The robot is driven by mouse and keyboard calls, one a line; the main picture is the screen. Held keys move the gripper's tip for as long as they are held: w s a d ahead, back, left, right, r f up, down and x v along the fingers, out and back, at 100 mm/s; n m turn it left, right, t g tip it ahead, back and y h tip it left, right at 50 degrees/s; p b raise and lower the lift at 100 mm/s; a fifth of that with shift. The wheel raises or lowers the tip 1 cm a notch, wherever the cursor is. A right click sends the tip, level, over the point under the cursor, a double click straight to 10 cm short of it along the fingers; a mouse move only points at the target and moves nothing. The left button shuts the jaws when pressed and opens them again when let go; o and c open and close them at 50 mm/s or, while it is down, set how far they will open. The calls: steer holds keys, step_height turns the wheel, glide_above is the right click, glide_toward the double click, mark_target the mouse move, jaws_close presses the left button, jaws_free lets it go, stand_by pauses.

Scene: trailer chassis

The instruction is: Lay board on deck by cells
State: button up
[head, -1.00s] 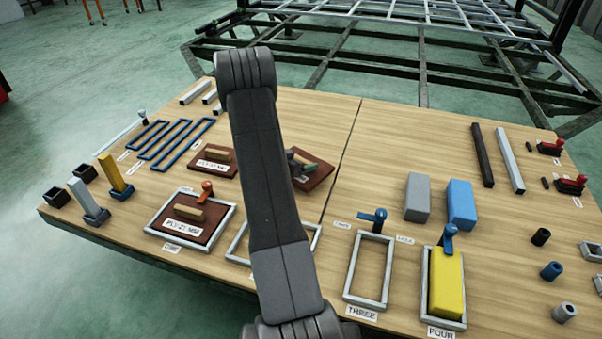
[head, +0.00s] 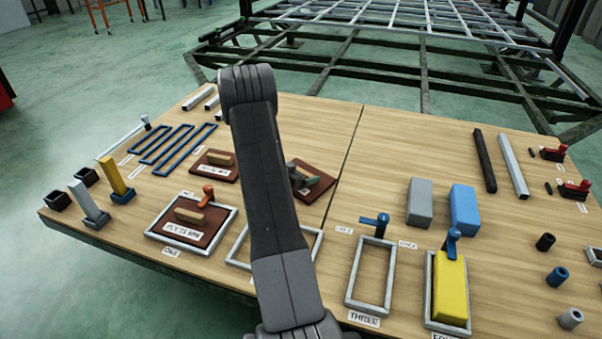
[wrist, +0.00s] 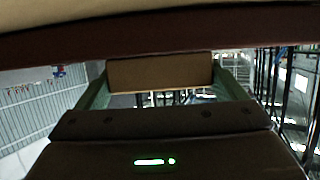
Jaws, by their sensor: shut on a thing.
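My gripper (head: 303,177) is shut on the tan handle block of a dark red-brown board (head: 318,189), partly hidden behind my arm. In the wrist view the tan handle (wrist: 160,74) sits between the green fingers, with the board's dark edge (wrist: 130,32) across the top. I cannot tell whether the board touches the deck (head: 400,150). Another such board (head: 216,165) lies to its left. A third (head: 183,235) lies inside the grey frame of cell ONE (head: 165,243), under an orange-topped clamp. The second cell frame (head: 318,250) is partly hidden by my arm and looks empty.
Cell THREE (head: 352,296) is an empty frame with a blue clamp; cell FOUR (head: 432,324) holds a yellow block (head: 451,290). Grey (head: 420,203) and blue (head: 461,210) blocks stand behind. Blue loops (head: 178,145) lie at left. A seam crosses the deck right of the held board.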

steer(key=o, duration=0.9)
steer(key=shift+s+f, duration=0.2)
steer(key=shift+f, duration=0.45)
steer(key=shift+o, duration=0.2)
steer(key=shift+r, duration=0.3)
steer(key=p+v, duration=0.1)
steer(key=v, duration=0.2)
steer(key=p+v, duration=0.1)
steer(key=v, duration=0.3)
steer(key=r+p+v, duration=0.1)
steer(key=v, duration=0.2)
steer(key=shift+a+r+p, duration=0.15)
steer(key=shift+a+p, duration=0.1)
steer(key=shift+p, duration=0.1)
steer(key=shift+s+a+r, duration=0.2)
steer(key=shift+s+a, duration=0.15)
steer(key=shift+s, duration=0.1)
